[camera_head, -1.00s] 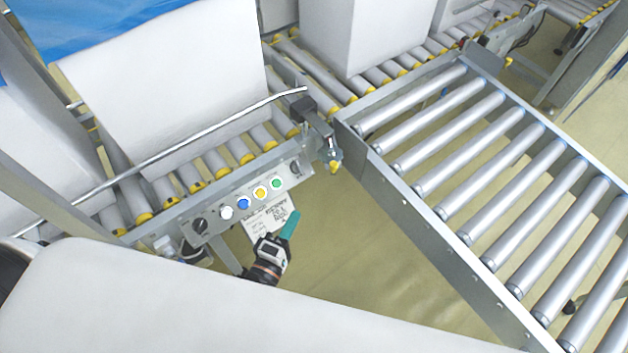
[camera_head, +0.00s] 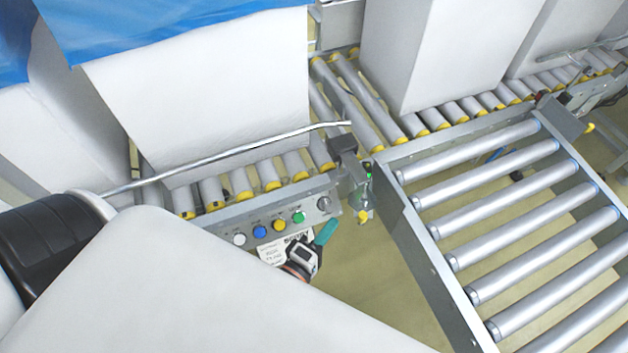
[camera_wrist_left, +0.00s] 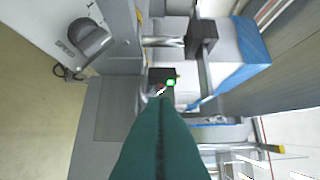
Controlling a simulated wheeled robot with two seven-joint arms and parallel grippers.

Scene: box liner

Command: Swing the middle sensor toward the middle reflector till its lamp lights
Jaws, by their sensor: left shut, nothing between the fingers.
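A small dark sensor (camera_head: 366,180) on a grey bracket stands at the corner where the roller conveyor meets the side conveyor. Green light shows on it, and a bright green lamp on a black body (camera_wrist_left: 171,82) shows in the left wrist view. My left gripper (camera_head: 326,232), with teal fingers, is shut and empty, just left of and below the sensor. In the left wrist view its fingers (camera_wrist_left: 160,112) point at the black body; I cannot tell whether they touch it. I cannot make out the middle reflector for certain. My right gripper is not in view.
A control panel (camera_head: 279,222) with coloured buttons and a knob is close beside my left gripper. A metal rod (camera_head: 240,149) runs above it. Large white boxes (camera_head: 448,50) stand on the rollers. The side conveyor's rail (camera_head: 425,255) bounds the right.

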